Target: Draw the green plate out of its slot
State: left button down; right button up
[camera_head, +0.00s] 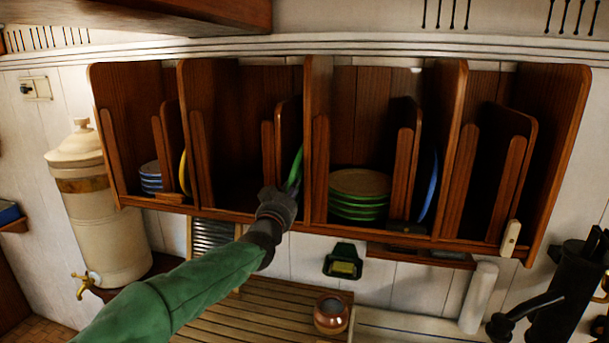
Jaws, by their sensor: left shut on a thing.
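The green plate (296,165) stands on edge in a narrow slot of the wooden rack (317,150), just left of a tall divider. Only a thin green strip of it shows; the rest is hidden by my gripper and the slot's wood. My left gripper (287,192) is at the front of that slot, shut on the lower front part of the plate. My left arm reaches up to it from the lower left. My right gripper is not in view.
A stack of green-rimmed plates (358,192) lies in the compartment to the right. A blue plate (430,187) and a yellow plate (184,172) stand in other slots.

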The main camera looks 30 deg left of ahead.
pick_arm(q)
jog(key=shift+r, duration=0.2)
jog(key=c, duration=1.1)
grip_release()
jog(key=shift+o, duration=0.3)
jog(key=shift+f, duration=0.25)
jog(key=shift+o, duration=0.9)
jog(key=shift+s+r, duration=0.1)
jog(key=shift+s, duration=0.05)
jog(key=b+v, duration=0.1)
jog(key=v, duration=0.5)
jog(key=shift+s+d+r, duration=0.2)
jog(key=shift+s+r, duration=0.15)
jog(key=shift+s, duration=0.1)
